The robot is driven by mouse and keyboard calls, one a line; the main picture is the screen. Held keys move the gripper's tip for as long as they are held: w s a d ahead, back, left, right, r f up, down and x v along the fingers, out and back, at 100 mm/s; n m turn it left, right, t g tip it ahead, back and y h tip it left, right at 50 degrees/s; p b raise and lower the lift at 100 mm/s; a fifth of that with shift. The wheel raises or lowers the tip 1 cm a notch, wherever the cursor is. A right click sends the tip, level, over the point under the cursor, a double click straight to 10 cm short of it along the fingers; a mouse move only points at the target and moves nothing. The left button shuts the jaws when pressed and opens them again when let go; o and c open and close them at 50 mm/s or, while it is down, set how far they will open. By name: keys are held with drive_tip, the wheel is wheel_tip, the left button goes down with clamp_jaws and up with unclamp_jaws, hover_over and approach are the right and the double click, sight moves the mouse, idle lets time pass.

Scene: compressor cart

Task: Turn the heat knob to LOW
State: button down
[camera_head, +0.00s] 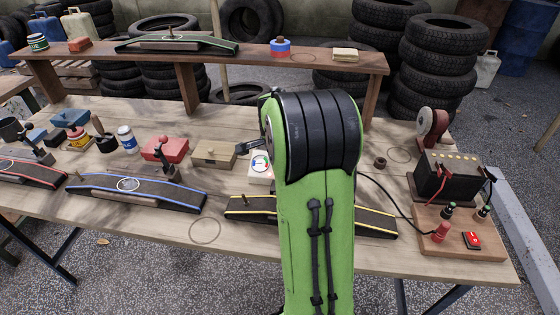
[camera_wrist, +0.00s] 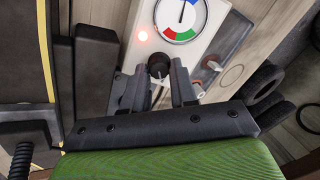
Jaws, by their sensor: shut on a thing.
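The heat knob (camera_wrist: 158,68) is a small dark round knob on the face of a white panel (camera_wrist: 208,20), which also shows in the head view (camera_head: 255,178). Above the knob are a glowing red lamp (camera_wrist: 143,36) and a round dial (camera_wrist: 181,14) with red, green and blue sectors and a dark needle. My gripper (camera_wrist: 161,75) has a dark finger on each side of the knob and is shut on it. The knob's pointer and any LOW mark are too small to read. In the head view my green arm hides my gripper and the knob.
A ramp with yellow edges (camera_head: 376,222) lies behind my arm on the wooden table (camera_head: 150,232). A tan block (camera_head: 214,153) and red box (camera_head: 172,149) stand left of the panel. A black battery (camera_head: 447,178) with cables stands right. A raised shelf (camera_head: 330,64) spans the back.

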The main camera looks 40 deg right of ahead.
idle(0.4)
drive_tip(key=c, duration=0.9)
unclamp_jaws()
drive_tip(key=shift+c, duration=0.2)
drive_tip(key=p+v, duration=0.5)
drive_tip(key=v, duration=1)
drive_tip(key=shift+s+r, duration=0.15)
drive_tip(key=shift+r, duration=0.2)
